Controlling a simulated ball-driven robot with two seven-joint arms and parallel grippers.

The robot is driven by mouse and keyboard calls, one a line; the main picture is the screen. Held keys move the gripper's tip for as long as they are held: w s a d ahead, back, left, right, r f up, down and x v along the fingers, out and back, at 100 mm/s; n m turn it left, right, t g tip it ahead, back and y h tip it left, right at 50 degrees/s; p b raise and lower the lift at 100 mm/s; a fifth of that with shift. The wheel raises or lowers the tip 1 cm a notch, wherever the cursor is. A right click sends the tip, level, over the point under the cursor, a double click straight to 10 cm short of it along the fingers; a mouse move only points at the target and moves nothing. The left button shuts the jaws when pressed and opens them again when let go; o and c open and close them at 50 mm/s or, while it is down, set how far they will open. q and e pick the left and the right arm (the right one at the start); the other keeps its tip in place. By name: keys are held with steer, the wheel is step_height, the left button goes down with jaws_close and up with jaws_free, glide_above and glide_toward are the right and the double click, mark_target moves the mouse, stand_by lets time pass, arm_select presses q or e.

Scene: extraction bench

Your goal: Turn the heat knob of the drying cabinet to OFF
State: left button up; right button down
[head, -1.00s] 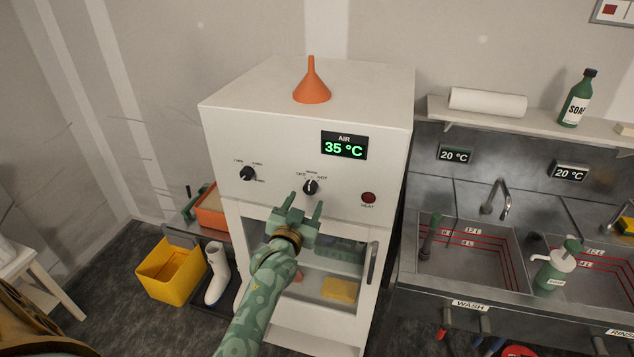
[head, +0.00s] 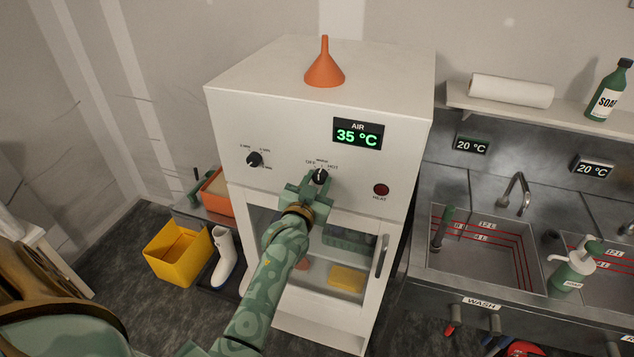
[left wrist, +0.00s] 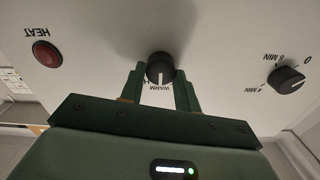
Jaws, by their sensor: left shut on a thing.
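The drying cabinet (head: 285,125) is a white box with a glass-fronted lower part. Its black heat knob (head: 320,176) sits on the front panel under the OFF, WARM and HOT marks. In the left wrist view the knob (left wrist: 160,68) stands between my fingers, and its white line points at WARM. My left gripper (head: 317,183) is shut on the knob, with a finger on each side; it also shows in the left wrist view (left wrist: 160,80). The HOT and OFF marks are mostly hidden there by the fingers. My right gripper is not in view.
A timer knob (head: 254,160) is to the left, a red HEAT lamp (head: 381,190) to the right. The display (head: 358,134) reads 35 °C. An orange funnel (head: 324,68) stands on top. A door handle (head: 382,256) sticks out below. Sinks (head: 485,270) are at the right.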

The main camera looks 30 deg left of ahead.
arm_select(q)
steer(key=shift+n+p, duration=0.5)
steer(key=n+p, duration=0.2)
steer(key=n, duration=0.1)
steer(key=shift+r, duration=0.1)
steer(key=n+p, duration=0.2)
steer(key=n, duration=0.1)
steer(key=shift+a, duration=0.1)
steer(key=shift+f+n+p, duration=0.2)
steer(key=shift+n+p, duration=0.3)
steer(key=shift+n, duration=0.4)
steer(key=o, duration=0.9)
steer(key=shift+o, duration=0.4)
